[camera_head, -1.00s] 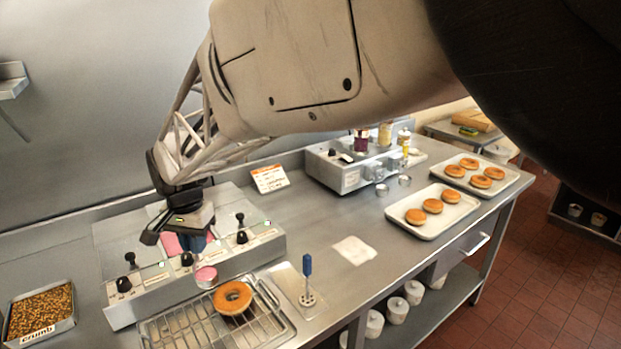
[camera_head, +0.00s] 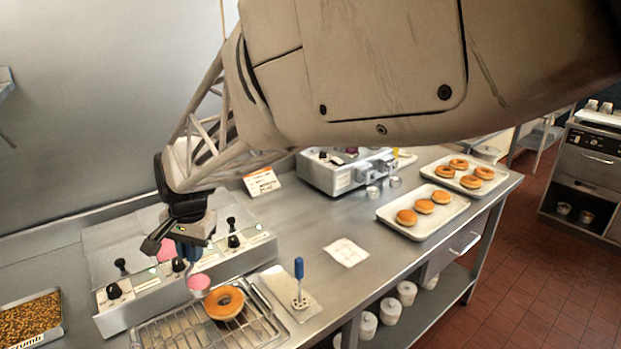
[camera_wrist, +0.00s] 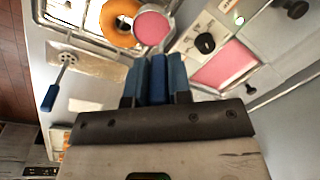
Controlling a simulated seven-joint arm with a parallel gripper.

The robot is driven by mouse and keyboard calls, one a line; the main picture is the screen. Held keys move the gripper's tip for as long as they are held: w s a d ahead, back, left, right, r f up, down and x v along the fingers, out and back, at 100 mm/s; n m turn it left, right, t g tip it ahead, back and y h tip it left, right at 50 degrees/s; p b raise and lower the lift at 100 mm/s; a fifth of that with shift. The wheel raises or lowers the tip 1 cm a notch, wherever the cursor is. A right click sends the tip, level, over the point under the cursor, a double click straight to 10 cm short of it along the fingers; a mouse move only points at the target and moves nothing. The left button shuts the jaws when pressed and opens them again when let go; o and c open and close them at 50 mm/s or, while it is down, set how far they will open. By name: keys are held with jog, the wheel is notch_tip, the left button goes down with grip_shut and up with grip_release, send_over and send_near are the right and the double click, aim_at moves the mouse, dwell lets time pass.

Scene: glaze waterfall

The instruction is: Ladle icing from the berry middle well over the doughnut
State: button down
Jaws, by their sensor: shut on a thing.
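My gripper (camera_head: 188,243) is shut on the blue handle of the ladle (camera_wrist: 158,78), above the front of the warmer (camera_head: 150,290). The ladle bowl (camera_head: 199,282) is full of pink icing and looks level. It hangs beside the doughnut (camera_head: 236,306), on the rack's side towards the warmer. In the wrist view the bowl (camera_wrist: 152,28) overlaps the edge of the doughnut (camera_wrist: 112,26). The doughnut's top looks plain golden brown. The pink middle well (camera_wrist: 226,66) is open and partly hidden by my gripper in the head view.
The doughnut sits on a wire rack (camera_head: 180,330). A blue-handled tool (camera_head: 299,282) stands on a plate to its right. A crumb tray (camera_head: 30,318) is at left. Black knobs (camera_head: 113,290) rise from the warmer. Trays of doughnuts (camera_head: 425,212) lie farther right.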

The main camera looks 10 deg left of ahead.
jog(key=shift+s+d+r+y, duration=0.15)
jog(key=shift+s+d+y, duration=0.3)
jog(key=shift+d, duration=0.3)
jog(key=shift+s+d+y, duration=0.1)
jog(key=shift+d+y, duration=0.15)
jog(key=shift+s+d+r, duration=0.1)
jog(key=shift+d, duration=0.2)
jog(key=shift+d+y, duration=0.5)
jog(key=shift+w+d+y, duration=0.15)
jog(key=shift+d+y, duration=0.2)
jog(key=shift+d, duration=0.3)
jog(key=shift+w+d+y, duration=0.1)
jog(key=shift+d+y, duration=0.25)
jog(key=shift+d, duration=0.3)
jog(key=shift+d, duration=0.3)
jog(key=shift+w+d+y, duration=0.1)
jog(key=shift+d+y, duration=0.2)
jog(key=shift+w+d, duration=0.1)
jog(key=shift+d, duration=0.2)
